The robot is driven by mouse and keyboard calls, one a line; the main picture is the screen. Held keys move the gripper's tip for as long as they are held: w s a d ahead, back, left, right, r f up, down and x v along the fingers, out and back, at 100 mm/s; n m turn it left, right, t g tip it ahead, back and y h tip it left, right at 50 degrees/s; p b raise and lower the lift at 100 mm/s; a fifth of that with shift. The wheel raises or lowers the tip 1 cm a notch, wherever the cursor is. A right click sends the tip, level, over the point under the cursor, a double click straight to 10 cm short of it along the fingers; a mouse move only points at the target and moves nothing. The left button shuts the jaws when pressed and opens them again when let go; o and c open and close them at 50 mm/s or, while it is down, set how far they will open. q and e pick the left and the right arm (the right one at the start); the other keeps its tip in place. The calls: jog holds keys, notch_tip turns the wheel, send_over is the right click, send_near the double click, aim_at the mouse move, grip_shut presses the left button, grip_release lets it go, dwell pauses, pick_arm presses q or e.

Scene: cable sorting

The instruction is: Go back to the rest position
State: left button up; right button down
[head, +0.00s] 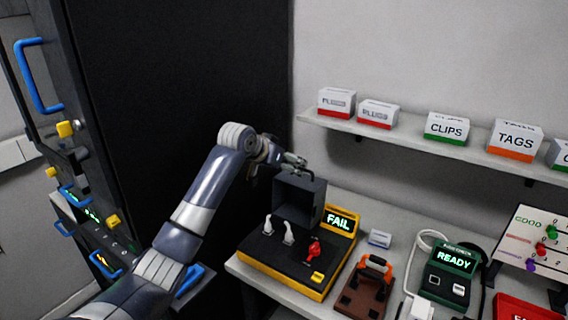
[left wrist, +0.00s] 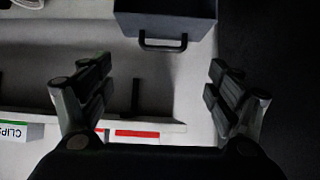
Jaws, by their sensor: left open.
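My left arm comes in from the left in the head view, and its gripper (head: 292,163) hangs above and behind the raised dark grey lid (head: 312,200) of the yellow tester. In the left wrist view my left gripper (left wrist: 158,95) is open, with its fingers wide apart and nothing between them. A dark box with a handle (left wrist: 165,42) shows beyond the fingertips, apart from them. The yellow tester (head: 290,270) stands on the bench with its display reading FAIL (head: 340,220). My right gripper is not in view.
A wall shelf (head: 400,140) holds boxes labelled CLIPS (head: 446,128) and TAGS (head: 515,139). A green device reading READY (head: 450,272), a brown block with an orange handle (head: 366,290) and a peg board (head: 530,240) stand on the bench. A tall dark cabinet (head: 180,90) rises at left.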

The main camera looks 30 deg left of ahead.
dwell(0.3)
pick_arm(q)
jog(key=s+d+f+m+g, duration=0.1)
jog(key=s+d+f, duration=0.3)
jog(key=s+f, duration=0.35)
jog(key=s+d+f+g, duration=0.2)
jog(key=s+d+f, duration=0.2)
jog(key=s+f, duration=0.3)
jog(key=s+d+f+m+g, duration=0.1)
jog(key=s+d+f, duration=0.45)
jog(key=f, duration=0.25)
jog(key=s+d+f+n+g, duration=0.1)
jog(key=s+d+f, duration=0.1)
jog(key=s, duration=1.1)
jog(key=s+d+f+g, duration=0.1)
jog(key=s+f+g, duration=0.1)
jog(key=s, duration=1.1)
jog(key=s+f+g+b, duration=0.1)
jog(key=s+f+b, duration=0.15)
jog(key=f, duration=2.75)
jog(key=s+a+f+g+y+b, duration=0.1)
jog(key=s+a+f, duration=0.2)
jog(key=s+f, duration=1.3)
jog(key=shift+s+f+b, duration=0.35)
jog(key=shift+s, duration=0.05)
